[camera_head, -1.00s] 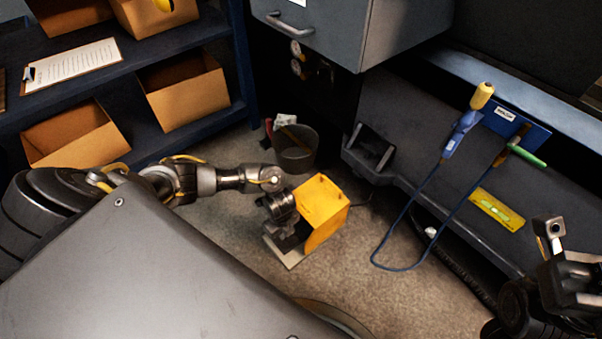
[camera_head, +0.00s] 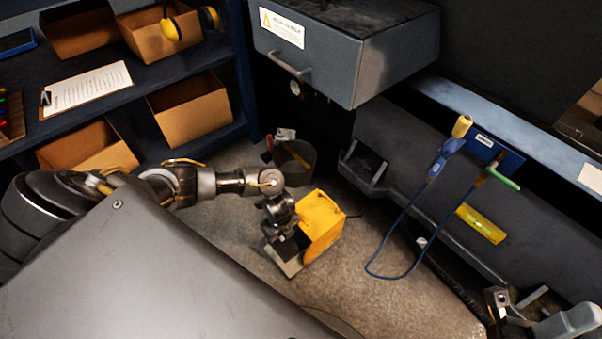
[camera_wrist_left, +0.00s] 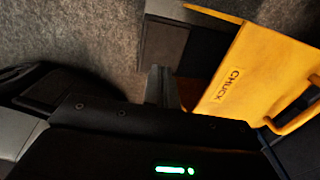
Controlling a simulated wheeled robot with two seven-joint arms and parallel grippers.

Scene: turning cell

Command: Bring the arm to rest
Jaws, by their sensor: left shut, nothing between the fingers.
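My left arm comes in from the left in the head view. Its gripper (camera_head: 287,243) points down beside a yellow box (camera_head: 323,222), partly hidden by the wrist. In the left wrist view its fingers (camera_wrist_left: 160,85) are together with nothing between them. The yellow box (camera_wrist_left: 255,75) there reads "CHUCK" and has a handle; I cannot tell whether the fingers touch it.
A grey bin (camera_head: 296,163) stands behind the yellow box. A blue shelf (camera_head: 205,140) with cardboard boxes is at the left. A grey drawer unit (camera_head: 365,60) overhangs at the top. A blue cable (camera_head: 400,230) hangs at the right, near a yellow level (camera_head: 482,223).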

